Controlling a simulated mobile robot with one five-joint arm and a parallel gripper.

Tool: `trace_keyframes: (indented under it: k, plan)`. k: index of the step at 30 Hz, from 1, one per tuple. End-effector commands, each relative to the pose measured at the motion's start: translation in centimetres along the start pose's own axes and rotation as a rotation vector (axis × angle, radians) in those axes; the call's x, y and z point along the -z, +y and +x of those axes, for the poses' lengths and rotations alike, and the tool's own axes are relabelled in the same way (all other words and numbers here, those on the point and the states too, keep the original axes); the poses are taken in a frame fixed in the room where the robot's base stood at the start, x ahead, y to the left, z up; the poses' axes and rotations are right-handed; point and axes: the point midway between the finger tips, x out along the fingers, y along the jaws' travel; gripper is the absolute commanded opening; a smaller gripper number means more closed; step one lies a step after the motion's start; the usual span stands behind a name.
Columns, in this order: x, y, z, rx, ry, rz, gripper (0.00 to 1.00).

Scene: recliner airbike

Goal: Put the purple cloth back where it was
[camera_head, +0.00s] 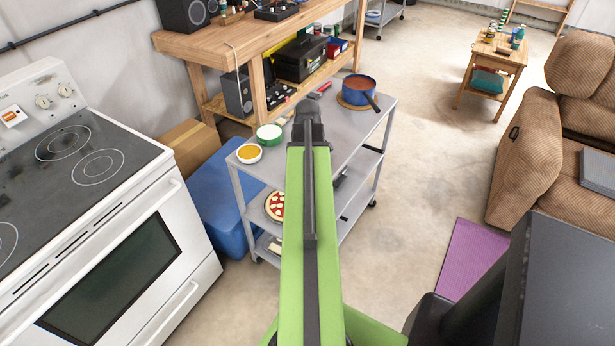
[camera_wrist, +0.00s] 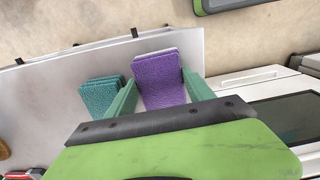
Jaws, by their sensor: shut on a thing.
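My gripper (camera_head: 308,110) reaches over the top of the grey metal cart (camera_head: 352,128). In the wrist view, my gripper (camera_wrist: 160,90) has its two green fingers on either side of the purple cloth (camera_wrist: 160,80), shut on it. The cloth looks folded, and its far end sticks out past the fingers. I cannot tell whether it touches the cart top (camera_wrist: 60,110). A folded teal cloth (camera_wrist: 100,97) lies close beside the left finger. In the head view, my arm and gripper hide both cloths.
The cart also holds a blue pot (camera_head: 358,90), a green-rimmed bowl (camera_head: 269,134) and a bowl of orange food (camera_head: 249,153). A white stove (camera_head: 150,255) stands left and a wooden workbench (camera_head: 210,45) behind. A purple mat (camera_head: 470,255) lies on the floor.

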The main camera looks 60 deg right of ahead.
Motion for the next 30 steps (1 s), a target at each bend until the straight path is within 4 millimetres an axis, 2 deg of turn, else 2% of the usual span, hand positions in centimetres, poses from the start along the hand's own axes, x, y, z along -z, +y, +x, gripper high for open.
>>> trace_keyframes:
  k: [5, 6, 11, 19, 23, 26, 30]
  plan:
    - [-0.1, 0.1, 0.4, 0.0, 0.0, 0.003, 0.29]
    - [-0.1, 0.1, 0.3, 0.0, 0.0, 0.003, 0.64]
    - [-0.2, 0.2, 0.2, 0.0, 0.0, 0.004, 0.83]
    - [-0.2, 0.2, 0.2, 0.0, 0.0, 0.004, 0.83]
    - [-0.2, 0.2, -0.5, 0.0, 0.0, 0.005, 0.83]
    - [-0.2, 0.2, -1.6, 0.0, 0.0, 0.005, 0.83]
    - [-0.3, 0.2, -4.3, 0.0, 0.0, 0.005, 0.83]
